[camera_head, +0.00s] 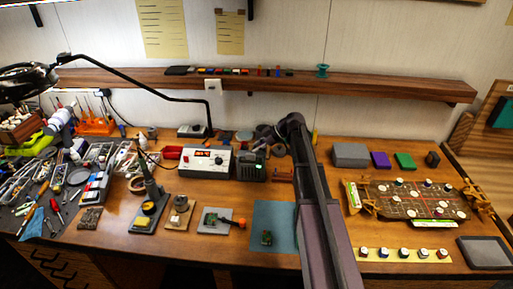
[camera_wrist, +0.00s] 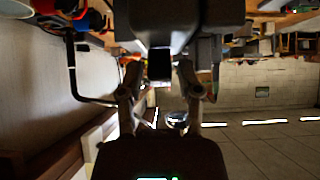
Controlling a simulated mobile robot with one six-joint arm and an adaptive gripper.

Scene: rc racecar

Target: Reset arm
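In the head view my arm reaches up from the bottom edge, right of centre, over the workbench (camera_head: 335,160). My gripper cannot be made out in that view. In the wrist view my gripper (camera_wrist: 160,78) shows with its two fingers spread apart. A dark block-like shape lies beyond and between the fingers; I cannot tell what it is, and no grasp on it shows.
A soldering station (camera_head: 206,161) stands mid-bench, with a blue mat (camera_head: 272,217) beside my arm. Tools crowd the left. A wooden shelf (camera_head: 390,91) and a black lamp arm (camera_head: 140,84) are above.

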